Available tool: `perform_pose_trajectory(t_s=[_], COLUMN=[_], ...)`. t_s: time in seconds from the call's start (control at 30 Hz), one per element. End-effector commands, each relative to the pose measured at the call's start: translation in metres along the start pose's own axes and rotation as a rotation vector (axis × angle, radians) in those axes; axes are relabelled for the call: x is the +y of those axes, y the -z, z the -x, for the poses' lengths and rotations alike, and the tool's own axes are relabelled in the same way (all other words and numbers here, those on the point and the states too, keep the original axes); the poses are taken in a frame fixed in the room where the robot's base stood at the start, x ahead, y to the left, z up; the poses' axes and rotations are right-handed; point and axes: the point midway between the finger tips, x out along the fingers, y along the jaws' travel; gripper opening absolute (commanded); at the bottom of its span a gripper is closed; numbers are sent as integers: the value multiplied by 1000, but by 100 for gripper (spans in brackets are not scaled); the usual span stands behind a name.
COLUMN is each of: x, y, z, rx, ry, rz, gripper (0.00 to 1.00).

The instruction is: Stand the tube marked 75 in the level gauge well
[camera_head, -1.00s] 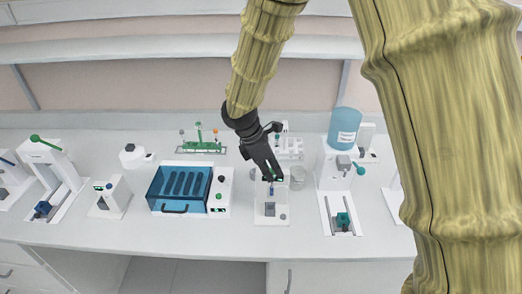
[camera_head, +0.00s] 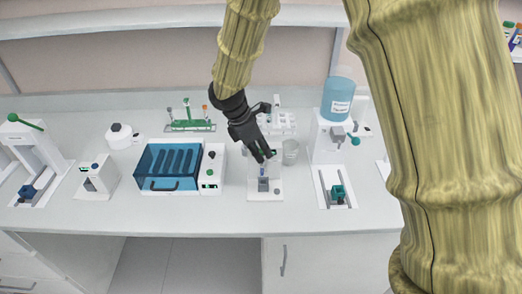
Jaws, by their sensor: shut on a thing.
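My gripper (camera_head: 265,156) is shut on a small tube (camera_head: 262,171) that hangs roughly upright below the fingertips. The tube looks bluish, and its marking is too small to read. It is over a small white device with a grey block (camera_head: 264,184) at its front, which may be the level gauge. I cannot tell whether the tube's lower end is in the well or just above it.
A blue-lidded box (camera_head: 168,168) stands left of the device. A glass beaker (camera_head: 290,152) and a dispenser with a blue bottle (camera_head: 338,99) stand to the right. A green rack (camera_head: 190,126) and a white rack (camera_head: 283,122) are behind. The bench front is clear.

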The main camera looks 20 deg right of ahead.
Motion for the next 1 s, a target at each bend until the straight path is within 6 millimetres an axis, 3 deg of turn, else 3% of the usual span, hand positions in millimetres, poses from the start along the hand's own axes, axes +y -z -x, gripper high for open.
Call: perform_pose_trajectory(t_s=[1.0], x=[3], y=[1], z=[-4], rx=[11], ry=[34], rz=[13], gripper=[0])
